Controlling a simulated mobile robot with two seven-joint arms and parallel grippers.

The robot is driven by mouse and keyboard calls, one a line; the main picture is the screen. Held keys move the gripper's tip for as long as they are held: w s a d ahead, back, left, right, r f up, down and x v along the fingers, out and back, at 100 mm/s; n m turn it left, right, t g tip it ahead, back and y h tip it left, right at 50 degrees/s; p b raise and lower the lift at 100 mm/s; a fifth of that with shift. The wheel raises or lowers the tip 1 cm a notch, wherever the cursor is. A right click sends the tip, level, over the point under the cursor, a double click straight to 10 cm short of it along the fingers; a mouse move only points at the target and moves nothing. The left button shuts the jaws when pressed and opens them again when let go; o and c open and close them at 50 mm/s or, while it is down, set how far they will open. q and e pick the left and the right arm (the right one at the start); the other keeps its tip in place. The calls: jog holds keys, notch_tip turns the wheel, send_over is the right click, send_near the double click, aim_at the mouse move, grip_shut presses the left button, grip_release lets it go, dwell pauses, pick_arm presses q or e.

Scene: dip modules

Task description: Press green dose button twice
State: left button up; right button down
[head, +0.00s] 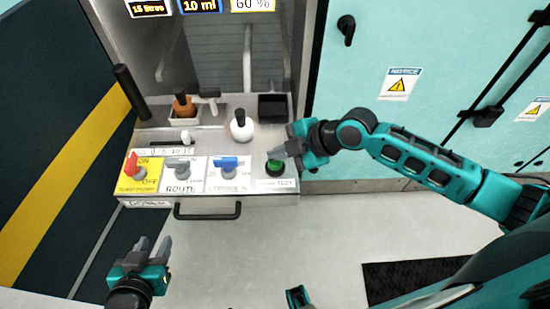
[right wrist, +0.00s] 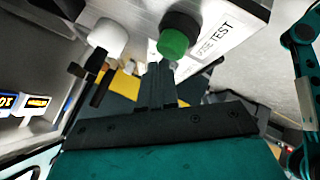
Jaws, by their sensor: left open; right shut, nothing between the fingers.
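The green dose button (head: 275,166) sits on the right end of the control panel (head: 170,200), in a dark round collar. In the right wrist view the green button (right wrist: 173,44) shows just beyond my fingertips, beside a label reading "TEST". My right gripper (head: 284,152) is shut and empty, with its fingertips close above the button; it also shows in the right wrist view (right wrist: 160,72). I cannot tell whether the fingertips touch the button. My left gripper (head: 153,247) is open and empty, low in front of the panel and away from it.
A red switch (head: 133,162), a grey switch (head: 180,163) and a blue switch (head: 227,162) line the panel left of the button. A white bottle (head: 242,127), a brown bottle (head: 183,105) and a black tray (head: 272,106) stand behind. A dark handle (head: 207,216) juts out in front.

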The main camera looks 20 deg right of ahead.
aim_at(279, 162)
jog(key=shift+f+b, duration=0.5)
jog(key=shift+f, duration=0.15)
dwell(0.3)
jog(key=shift+r, duration=0.15)
jog(key=shift+r+p, duration=0.9)
jog(key=shift+p, duration=0.05)
notch_tip(279, 162, up, 5)
jog(key=p, duration=0.4)
jog(key=shift+r+p, duration=0.1)
jog(key=shift+p, duration=0.2)
dwell(0.3)
